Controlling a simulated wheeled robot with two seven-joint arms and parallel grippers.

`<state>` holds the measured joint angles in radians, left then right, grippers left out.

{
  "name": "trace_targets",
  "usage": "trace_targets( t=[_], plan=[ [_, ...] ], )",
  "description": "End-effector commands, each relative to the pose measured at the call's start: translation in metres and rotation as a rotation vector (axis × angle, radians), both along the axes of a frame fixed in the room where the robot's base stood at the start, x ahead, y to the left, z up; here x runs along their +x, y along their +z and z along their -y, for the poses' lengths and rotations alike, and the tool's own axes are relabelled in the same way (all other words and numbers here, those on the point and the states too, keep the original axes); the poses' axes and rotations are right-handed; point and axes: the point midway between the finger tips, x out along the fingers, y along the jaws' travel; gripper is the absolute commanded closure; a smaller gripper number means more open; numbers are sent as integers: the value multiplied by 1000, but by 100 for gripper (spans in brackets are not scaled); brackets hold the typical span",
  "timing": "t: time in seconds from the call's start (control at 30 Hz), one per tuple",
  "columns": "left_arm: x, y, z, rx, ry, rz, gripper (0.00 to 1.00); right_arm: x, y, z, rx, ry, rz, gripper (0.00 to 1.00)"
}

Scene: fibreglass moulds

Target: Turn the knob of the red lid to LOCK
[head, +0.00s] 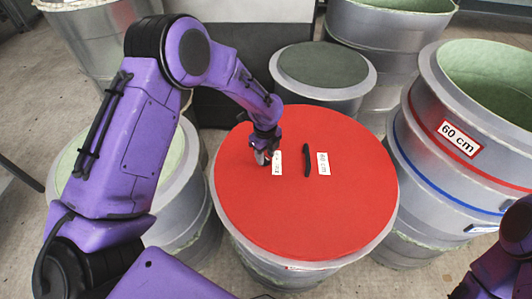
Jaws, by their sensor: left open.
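The red lid (330,220) lies on a round grey metal mould in the middle of the head view. Its knob (307,160) is a narrow black bar standing near the lid's middle, pointing roughly away from me. A white label (277,167) left of the knob is too small to read. My left gripper (263,158) is open and points down over the lid, left of that label and apart from the knob. No lock marking is legible. Only part of my right arm shows at the lower right; its gripper is out of view.
A smaller mould with a dark green top (322,66) stands behind the lid. More moulds stand at the back and left.

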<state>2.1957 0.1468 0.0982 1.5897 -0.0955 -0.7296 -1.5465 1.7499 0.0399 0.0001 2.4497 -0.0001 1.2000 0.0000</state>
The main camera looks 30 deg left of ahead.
Motion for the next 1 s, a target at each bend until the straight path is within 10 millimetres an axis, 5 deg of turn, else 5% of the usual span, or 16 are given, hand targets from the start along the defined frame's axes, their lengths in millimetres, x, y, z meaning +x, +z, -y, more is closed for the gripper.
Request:
trace_targets(
  t=[0.27,0.4,0.43,1.0],
  plan=[
    [1,-4,1,0,-2,1,60,0,0,0,0,0,0,12],
    [1,-4,1,0,-1,1,99,0,0,0,0,0,0,12],
    [1,-4,1,0,-1,1,100,0,0,0,0,0,0,12],
    [1,-2,1,1,144,0,100,0,14,0,0,0,0,12]
  ],
)
